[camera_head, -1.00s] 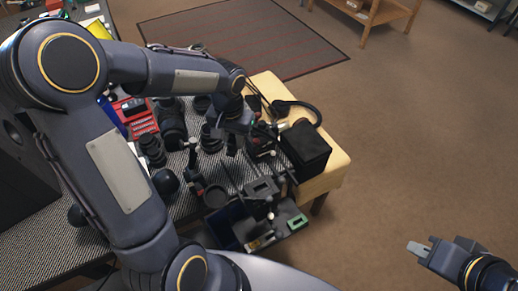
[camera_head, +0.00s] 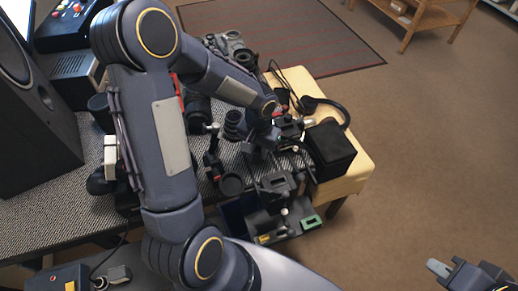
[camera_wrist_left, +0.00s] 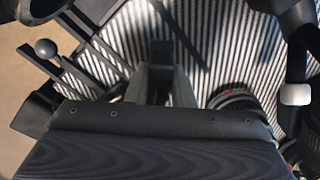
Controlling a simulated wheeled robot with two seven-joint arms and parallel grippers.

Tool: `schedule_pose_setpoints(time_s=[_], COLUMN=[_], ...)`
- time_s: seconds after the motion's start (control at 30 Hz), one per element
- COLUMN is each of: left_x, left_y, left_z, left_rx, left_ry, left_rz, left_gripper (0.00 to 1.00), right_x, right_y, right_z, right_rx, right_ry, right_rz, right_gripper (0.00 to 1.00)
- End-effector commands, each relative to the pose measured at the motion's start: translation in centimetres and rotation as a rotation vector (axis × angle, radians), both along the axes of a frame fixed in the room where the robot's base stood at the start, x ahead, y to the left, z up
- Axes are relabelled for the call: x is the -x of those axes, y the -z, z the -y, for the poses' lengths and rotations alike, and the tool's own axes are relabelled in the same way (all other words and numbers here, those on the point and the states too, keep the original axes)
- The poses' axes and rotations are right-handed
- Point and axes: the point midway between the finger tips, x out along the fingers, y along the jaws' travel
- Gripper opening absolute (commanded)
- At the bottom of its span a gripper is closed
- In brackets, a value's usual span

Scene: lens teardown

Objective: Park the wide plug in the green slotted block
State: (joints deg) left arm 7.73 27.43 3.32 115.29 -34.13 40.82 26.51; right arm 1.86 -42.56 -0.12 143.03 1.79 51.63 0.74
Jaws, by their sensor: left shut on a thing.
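My left gripper (camera_head: 262,142) is over the striped mat, behind the dark tray as the head view shows it. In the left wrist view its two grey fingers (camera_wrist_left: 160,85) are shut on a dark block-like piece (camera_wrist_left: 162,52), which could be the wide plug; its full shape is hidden. The green slotted block (camera_head: 311,222) sits at the right front corner of the dark tray, apart from my left gripper. My right gripper (camera_head: 440,268) is at the lower right over bare floor, far from the table; its finger gap is not clear.
A black box (camera_head: 328,150) stands on the yellow table end (camera_head: 358,165), with headphones (camera_head: 325,103) behind it. Dark lens parts (camera_head: 231,184) and small stands crowd the mat around my left gripper. A large speaker (camera_head: 35,130) stands at the left.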

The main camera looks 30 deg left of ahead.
Motion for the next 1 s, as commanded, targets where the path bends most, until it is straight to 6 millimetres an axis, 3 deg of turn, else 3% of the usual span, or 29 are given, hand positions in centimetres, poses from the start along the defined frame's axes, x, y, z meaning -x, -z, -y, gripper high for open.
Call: schedule_pose_setpoints(time_s=[0.2, 0.23, 0.4, 0.77, 1.0], left_x=[0.0, 0.0, 0.0, -0.1, -0.2], left_y=[0.5, 0.3, 0.3, -0.5, -5.0], left_z=[0.0, 0.0, 0.0, 0.0, 0.0], left_rx=[0.0, 0.0, 0.0, 0.0, -0.002], left_ry=[0.0, 0.0, 0.0, 0.0, -0.002], left_rz=[0.0, 0.0, 0.0, 0.002, 0.008], left_gripper=[0.0, 0.24, 0.43, 0.43, 0.43], right_x=[0.0, 0.0, 0.0, 0.0, 0.0], right_y=[0.5, 0.4, 0.3, -0.2, -0.6], right_z=[0.0, 0.0, 0.0, 0.0, 0.0], right_rx=[0.0, 0.0, 0.0, 0.0, 0.0], right_ry=[0.0, 0.0, 0.0, 0.0, 0.0], right_rz=[0.0, 0.0, 0.0, 0.0, 0.0], right_gripper=[0.0, 0.0, 0.0, 0.0, 0.0])
